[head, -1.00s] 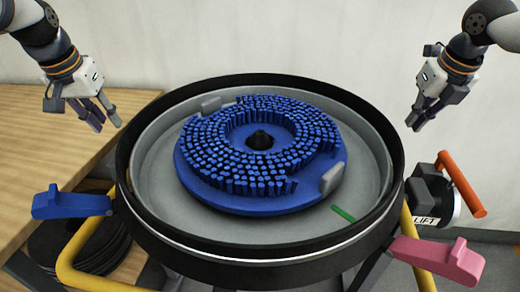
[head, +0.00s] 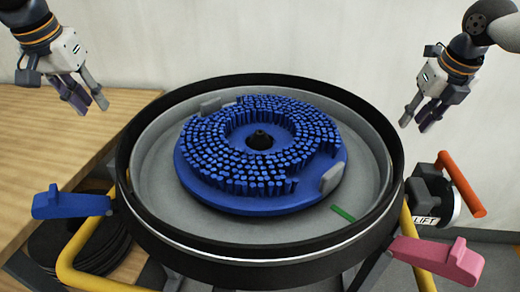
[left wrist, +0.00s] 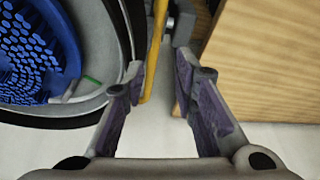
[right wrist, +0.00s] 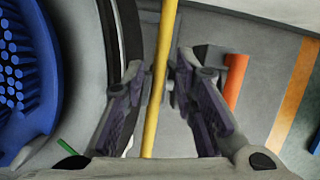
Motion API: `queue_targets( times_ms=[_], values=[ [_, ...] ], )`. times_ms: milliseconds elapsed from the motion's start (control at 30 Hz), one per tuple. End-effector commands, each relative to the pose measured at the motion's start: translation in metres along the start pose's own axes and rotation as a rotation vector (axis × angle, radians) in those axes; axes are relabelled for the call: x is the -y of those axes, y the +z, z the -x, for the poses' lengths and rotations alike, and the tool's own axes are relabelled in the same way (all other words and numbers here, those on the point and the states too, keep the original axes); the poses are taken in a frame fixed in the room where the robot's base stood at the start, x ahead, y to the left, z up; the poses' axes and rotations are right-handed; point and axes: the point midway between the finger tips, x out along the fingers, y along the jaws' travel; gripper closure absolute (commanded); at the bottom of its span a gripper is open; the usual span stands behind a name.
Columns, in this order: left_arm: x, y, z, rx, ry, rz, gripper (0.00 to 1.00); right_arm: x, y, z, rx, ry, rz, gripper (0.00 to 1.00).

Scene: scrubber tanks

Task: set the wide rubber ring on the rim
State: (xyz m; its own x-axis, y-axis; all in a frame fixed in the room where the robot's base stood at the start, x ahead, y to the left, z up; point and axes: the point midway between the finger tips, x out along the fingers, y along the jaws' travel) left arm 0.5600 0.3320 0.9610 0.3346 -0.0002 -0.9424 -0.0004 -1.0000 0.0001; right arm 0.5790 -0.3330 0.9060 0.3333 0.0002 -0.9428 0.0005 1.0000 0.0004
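A wide black band (head: 262,250), rubber-like, runs around the tank's upper edge, with a thin white line on its front. I cannot tell whether it is the loose ring or the rim itself. Inside the grey tank (head: 150,170) sits a round blue brush (head: 230,200) with a dark hub. Several black discs or rings (head: 62,255) are stacked low at the left, partly hidden. My right gripper (head: 413,126) is open and empty above the tank's right edge. Both wrist views show empty, parted fingers.
A wooden table (head: 60,150) stands at the left. A blue lever (head: 70,203), a pink lever (head: 440,260) and an orange handle (head: 460,185) stick out around the tank. Yellow tube rails (head: 85,250) flank it. A green strip (head: 343,213) lies inside. Space above the tank is clear.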

Motion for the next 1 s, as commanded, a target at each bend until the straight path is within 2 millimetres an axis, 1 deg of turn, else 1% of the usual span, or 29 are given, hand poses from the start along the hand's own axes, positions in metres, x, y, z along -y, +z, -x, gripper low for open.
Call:
queue_targets(
  times_ms=[33,133,233,500,600,733,1000],
  values=[
    [0.000,0.000,0.007,0.000,0.000,0.000,0.74,0.000,0.000,0.000,0.000,0.000,0.000,0.74],
    [0.000,0.000,0.015,0.001,-0.001,0.000,0.74,0.000,0.000,0.002,0.000,0.000,0.000,0.74],
    [0.000,0.001,0.017,0.003,0.000,0.000,0.74,0.000,0.001,0.015,0.003,0.001,0.000,0.74],
    [0.000,0.000,0.017,0.002,0.000,0.000,0.74,0.000,0.001,0.088,0.006,0.001,-0.001,0.74],
    [0.000,0.000,0.017,0.002,0.000,0.000,0.74,0.000,0.000,0.106,0.003,0.000,0.000,0.74],
    [0.000,0.000,0.016,0.002,0.000,0.001,0.74,0.000,-0.001,0.119,0.001,0.000,0.001,0.74],
    [0.000,0.000,0.016,0.002,0.000,0.001,0.74,0.000,-0.001,0.121,0.000,0.000,0.000,0.74]
  ],
)
